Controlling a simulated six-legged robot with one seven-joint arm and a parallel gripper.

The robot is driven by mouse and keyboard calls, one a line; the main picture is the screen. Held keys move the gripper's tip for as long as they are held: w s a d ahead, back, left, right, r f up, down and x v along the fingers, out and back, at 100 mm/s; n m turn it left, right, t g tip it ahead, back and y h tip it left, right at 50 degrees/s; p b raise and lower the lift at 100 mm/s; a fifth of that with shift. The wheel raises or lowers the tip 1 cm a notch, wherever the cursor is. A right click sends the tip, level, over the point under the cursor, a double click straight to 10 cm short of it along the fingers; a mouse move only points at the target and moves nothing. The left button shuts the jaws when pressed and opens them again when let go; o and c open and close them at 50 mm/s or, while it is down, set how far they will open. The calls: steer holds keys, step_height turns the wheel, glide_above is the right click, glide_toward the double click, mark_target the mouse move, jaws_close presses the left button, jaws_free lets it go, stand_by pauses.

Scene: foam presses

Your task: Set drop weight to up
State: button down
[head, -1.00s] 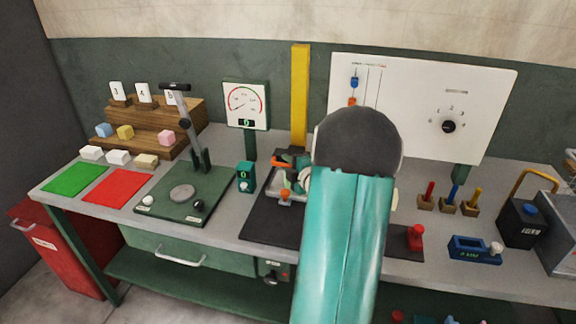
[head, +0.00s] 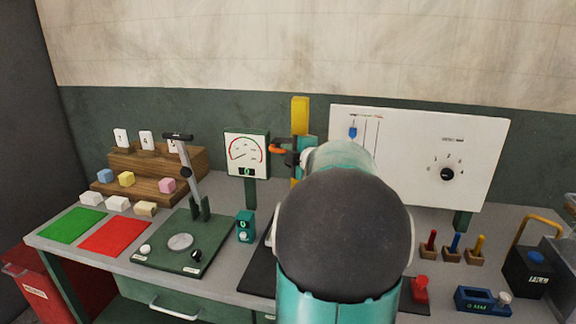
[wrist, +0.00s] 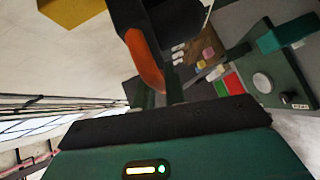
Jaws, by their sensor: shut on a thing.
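The tall yellow post (head: 299,115) stands at the back of the bench, left of the white panel. It also shows at the top left of the wrist view (wrist: 75,9). My gripper (head: 291,151) is raised beside the post, well above the bench. It is shut on an orange handle (head: 277,149), which I take to be the drop weight's. In the wrist view the orange handle (wrist: 145,62) runs down toward the dark fingers. My arm hides the post's lower part and most of the dark press base (head: 258,274); the weight's body is hard to make out.
A round gauge (head: 246,149) and the press with a black-topped lever (head: 188,168) stand left. The white panel (head: 480,150) with sliders and a dial (head: 447,174) is close on the right. Coloured pegs and a black box (head: 527,256) sit farther right.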

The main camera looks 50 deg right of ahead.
step_height(320, 180, up, 2)
steer(key=c, duration=1.5)
jaws_free()
steer(key=shift+o, duration=0.2)
steer(key=shift+f, duration=0.2)
steer(key=v, duration=1.3)
steer(key=shift+s, duration=0.35)
steer(key=shift+a, duration=0.1)
